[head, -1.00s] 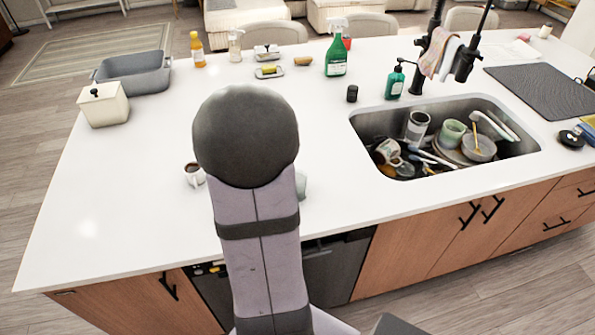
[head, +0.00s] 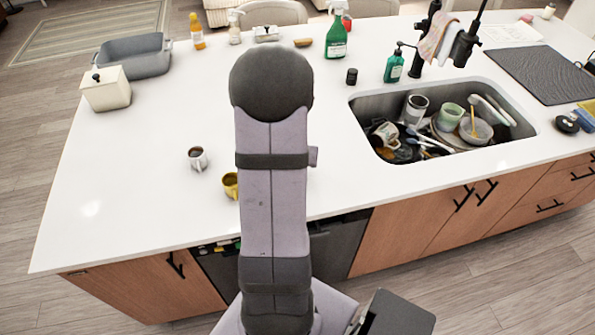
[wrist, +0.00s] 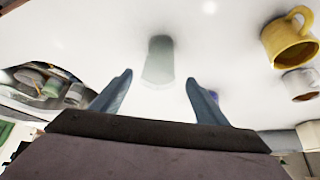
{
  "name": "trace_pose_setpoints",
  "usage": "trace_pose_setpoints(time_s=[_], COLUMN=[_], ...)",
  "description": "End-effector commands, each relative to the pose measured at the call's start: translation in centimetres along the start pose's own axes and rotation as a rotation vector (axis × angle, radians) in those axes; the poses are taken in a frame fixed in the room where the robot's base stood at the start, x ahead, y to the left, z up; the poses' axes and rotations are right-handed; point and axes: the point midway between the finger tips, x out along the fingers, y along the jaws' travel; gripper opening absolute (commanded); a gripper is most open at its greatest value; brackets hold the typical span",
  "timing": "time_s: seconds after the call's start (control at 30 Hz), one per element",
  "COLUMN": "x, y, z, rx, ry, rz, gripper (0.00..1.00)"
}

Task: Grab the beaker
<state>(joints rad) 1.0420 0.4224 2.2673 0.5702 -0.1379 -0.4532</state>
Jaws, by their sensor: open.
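A pale, translucent greenish beaker (wrist: 158,62) stands on the white counter in the wrist view, ahead of my gripper and lined up with the gap between its fingers. My gripper (wrist: 159,80) is open, with one dark blue-grey finger on each side. Nothing is held, and the fingers appear apart from the beaker. In the head view my arm covers both the gripper and the beaker.
A yellow mug (head: 230,186) and a white mug (head: 197,158) stand left of my arm; both are at the right in the wrist view. The sink (head: 362,104) full of dishes lies to the right. Bottles line the back; the counter's left front is clear.

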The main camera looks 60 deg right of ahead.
Motion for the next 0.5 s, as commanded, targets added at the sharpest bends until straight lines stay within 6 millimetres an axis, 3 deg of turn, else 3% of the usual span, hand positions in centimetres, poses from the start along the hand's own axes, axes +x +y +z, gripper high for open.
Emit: trace_pose_setpoints(time_s=[0.3,0.5], x=[2.1,2.4], y=[0.0,0.0], z=[0.2,0.1], rx=[0.001,0.003], ry=[-0.003,-0.002], rz=[0.000,0.000], gripper=[0.68,0.68])
